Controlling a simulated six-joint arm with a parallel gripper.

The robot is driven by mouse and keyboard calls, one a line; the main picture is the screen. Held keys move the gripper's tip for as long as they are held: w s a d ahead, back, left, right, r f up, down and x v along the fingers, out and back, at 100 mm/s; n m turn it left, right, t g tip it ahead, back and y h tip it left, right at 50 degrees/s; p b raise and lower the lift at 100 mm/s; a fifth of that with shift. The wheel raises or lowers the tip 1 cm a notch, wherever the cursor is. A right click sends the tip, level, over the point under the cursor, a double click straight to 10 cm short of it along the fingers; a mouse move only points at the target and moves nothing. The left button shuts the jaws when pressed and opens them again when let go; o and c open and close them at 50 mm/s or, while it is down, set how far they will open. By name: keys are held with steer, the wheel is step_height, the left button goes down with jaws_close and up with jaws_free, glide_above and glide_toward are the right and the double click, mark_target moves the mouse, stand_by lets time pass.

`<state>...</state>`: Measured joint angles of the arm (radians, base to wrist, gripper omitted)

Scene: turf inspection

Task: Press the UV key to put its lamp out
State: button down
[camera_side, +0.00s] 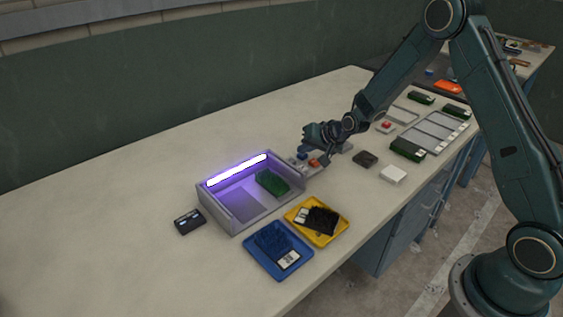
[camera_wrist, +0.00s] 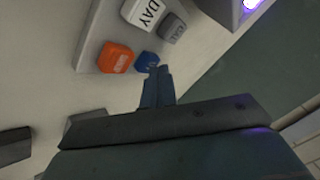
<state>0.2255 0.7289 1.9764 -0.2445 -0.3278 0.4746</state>
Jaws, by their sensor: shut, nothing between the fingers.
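The UV lamp (camera_side: 237,169) glows violet-white along the back of the grey inspection box (camera_side: 237,226); a bit of its glow shows in the wrist view (camera_wrist: 252,4). Beside the box is a key panel with an orange key (camera_wrist: 116,58), a blue key (camera_wrist: 147,59), a grey key (camera_wrist: 172,28) marked CAL and a white key (camera_wrist: 144,13) marked DAY. The blue and orange labels are hard to read. My gripper (camera_wrist: 153,73) is shut and empty, its tips close by the blue key; contact cannot be told. In the side view my gripper (camera_side: 304,149) hovers at the panel.
A green turf piece (camera_side: 271,182) lies in the box. A yellow tray (camera_side: 337,232) and a blue tray (camera_side: 279,270) with turf samples stand in front. A small black device (camera_side: 189,221) sits left. Loose blocks and grey trays lie right. The table's left side is clear.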

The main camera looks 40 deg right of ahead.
mark_target(305, 156)
stand_by(0.5)
steer(key=shift+r, duration=0.65)
step_height(305, 156, up, 6)
stand_by(0.9)
